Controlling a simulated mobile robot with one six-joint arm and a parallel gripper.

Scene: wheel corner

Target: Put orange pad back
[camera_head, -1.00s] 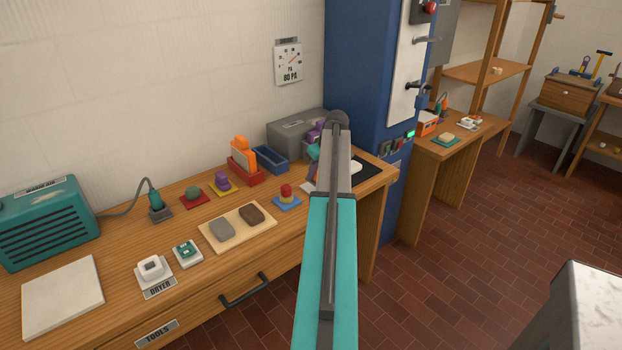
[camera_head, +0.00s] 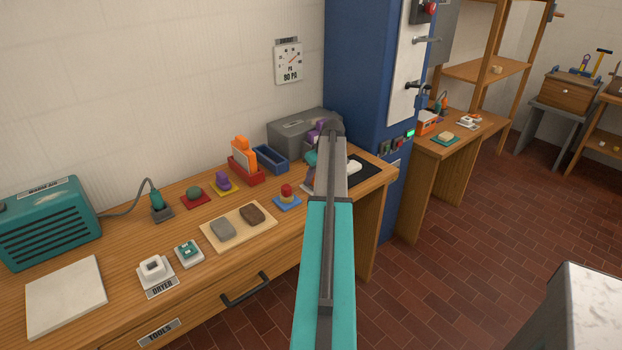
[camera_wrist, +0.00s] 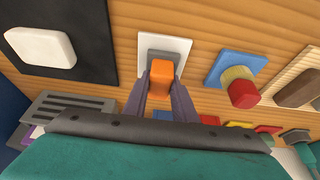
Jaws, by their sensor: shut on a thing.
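In the wrist view my gripper (camera_wrist: 162,84) is shut on an orange pad (camera_wrist: 162,72). The pad is over or at a white square mat (camera_wrist: 180,45) with a grey patch in its middle; whether it touches the mat I cannot tell. In the head view my arm hides the pad and most of my gripper at the bench's right end. Another orange piece (camera_head: 243,149) stands in a red holder (camera_head: 246,172) on the bench.
A black mat with a white block (camera_wrist: 40,45) lies on one side of my gripper. A blue mat (camera_wrist: 232,66) with a yellow and red knob lies on the other. A blue tray (camera_head: 270,159) and a grey box (camera_head: 298,135) stand at the back.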

